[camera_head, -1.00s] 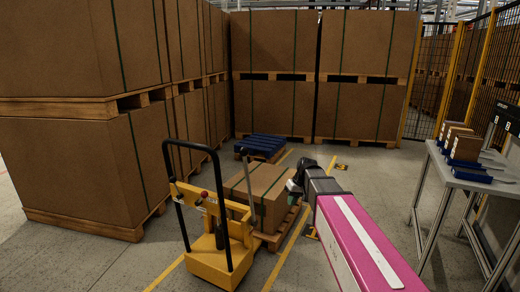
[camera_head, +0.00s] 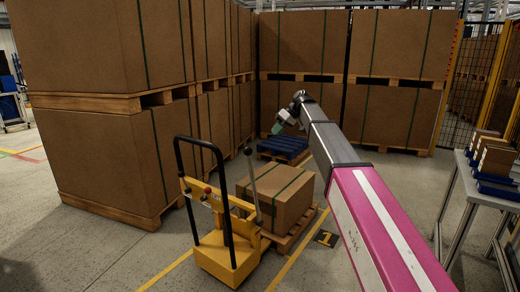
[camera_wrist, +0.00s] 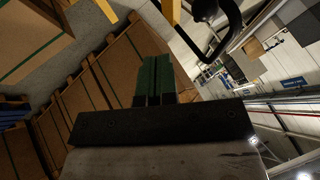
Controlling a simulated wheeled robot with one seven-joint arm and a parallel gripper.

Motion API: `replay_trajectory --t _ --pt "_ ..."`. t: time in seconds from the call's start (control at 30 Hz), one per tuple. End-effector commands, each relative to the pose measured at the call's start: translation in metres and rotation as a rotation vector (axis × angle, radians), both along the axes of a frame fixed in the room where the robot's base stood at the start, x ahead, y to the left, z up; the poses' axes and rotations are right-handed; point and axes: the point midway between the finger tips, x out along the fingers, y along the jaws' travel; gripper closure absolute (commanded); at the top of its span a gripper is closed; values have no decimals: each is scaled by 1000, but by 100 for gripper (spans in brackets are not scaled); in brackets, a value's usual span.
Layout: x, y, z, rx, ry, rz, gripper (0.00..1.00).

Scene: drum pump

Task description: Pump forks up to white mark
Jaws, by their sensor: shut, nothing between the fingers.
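The yellow pallet truck (camera_head: 222,258) stands at lower centre in the head view, with a black looped handle (camera_head: 228,185). Its dark pump lever (camera_head: 252,180) stands upright, slightly tilted. A strapped cardboard box (camera_head: 285,198) sits on a wooden pallet (camera_head: 290,238) at the truck's far side. The forks are hidden beneath the load, and I cannot make out a white mark. My gripper (camera_head: 277,128) is raised beyond the box, apart from the lever. In the wrist view its green fingers (camera_wrist: 155,82) are together and empty; the truck's black handle (camera_wrist: 215,35) shows at the top.
Stacked boxes on pallets (camera_head: 120,150) wall off the left and back. A grey table (camera_head: 480,188) with small boxes stands at right. The floor left of the truck is clear.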

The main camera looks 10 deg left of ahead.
Motion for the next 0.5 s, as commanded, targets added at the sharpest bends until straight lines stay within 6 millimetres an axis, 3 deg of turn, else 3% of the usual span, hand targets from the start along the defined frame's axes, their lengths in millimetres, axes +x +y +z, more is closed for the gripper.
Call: replay_trajectory --t 0.33,0.5 --pt "0 1 0 1 0 1 100" --pt "-4 9 -11 -1 2 2 100"
